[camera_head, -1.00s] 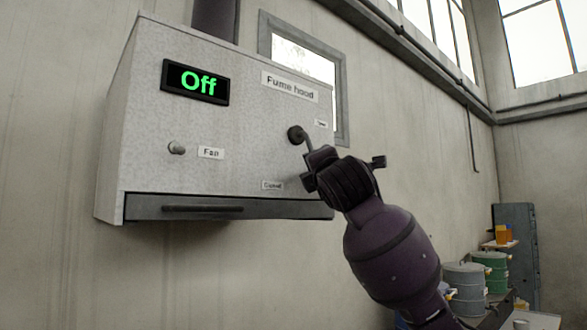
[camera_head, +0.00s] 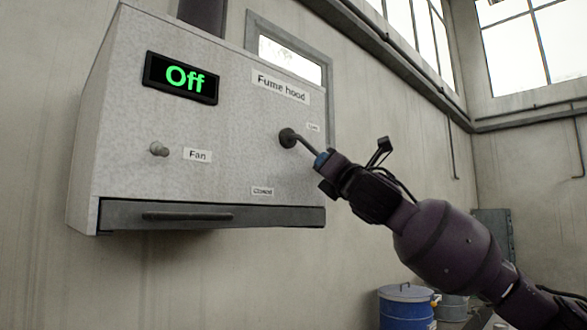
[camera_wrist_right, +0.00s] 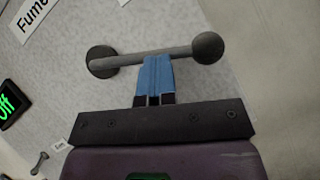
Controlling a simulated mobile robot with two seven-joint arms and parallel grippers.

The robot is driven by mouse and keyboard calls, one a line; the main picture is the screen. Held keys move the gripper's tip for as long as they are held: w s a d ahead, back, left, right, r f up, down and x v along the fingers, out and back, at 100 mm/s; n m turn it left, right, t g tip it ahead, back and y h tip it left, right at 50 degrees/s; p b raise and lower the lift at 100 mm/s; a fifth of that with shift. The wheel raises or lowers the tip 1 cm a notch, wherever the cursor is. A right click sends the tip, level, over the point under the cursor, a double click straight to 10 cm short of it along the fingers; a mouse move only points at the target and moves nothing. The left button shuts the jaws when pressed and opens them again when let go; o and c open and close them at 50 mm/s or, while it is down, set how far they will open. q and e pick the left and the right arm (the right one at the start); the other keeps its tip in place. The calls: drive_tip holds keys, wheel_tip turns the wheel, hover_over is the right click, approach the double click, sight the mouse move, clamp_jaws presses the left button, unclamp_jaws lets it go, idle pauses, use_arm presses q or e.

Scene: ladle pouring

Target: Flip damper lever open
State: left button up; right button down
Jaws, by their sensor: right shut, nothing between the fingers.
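The damper lever (camera_head: 303,146) is on the right part of the fume hood's front (camera_head: 220,135). It slants down and right from its dark round pivot, between the small upper label, which seems to read Open (camera_head: 313,127), and the lower Closed label (camera_head: 262,191). My right gripper (camera_head: 321,160) is shut and empty, its blue fingertips at the lever's outer part and hiding its end. In the right wrist view, the fingertips (camera_wrist_right: 157,62) lie against or just under the lever rod (camera_wrist_right: 130,59), near its ball knob (camera_wrist_right: 207,48). My left gripper is out of view.
The hood display (camera_head: 181,77) reads Off. A fan knob (camera_head: 158,149) is at the lower left, above a dark drawer-like ledge with a handle (camera_head: 187,216). A blue drum (camera_head: 406,306) stands at the lower right. Space right of the hood is open.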

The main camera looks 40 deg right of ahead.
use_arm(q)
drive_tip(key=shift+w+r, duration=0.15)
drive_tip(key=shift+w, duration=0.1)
use_arm(e)
drive_tip(key=shift+d, duration=0.15)
drive_tip(key=shift+w, duration=0.1)
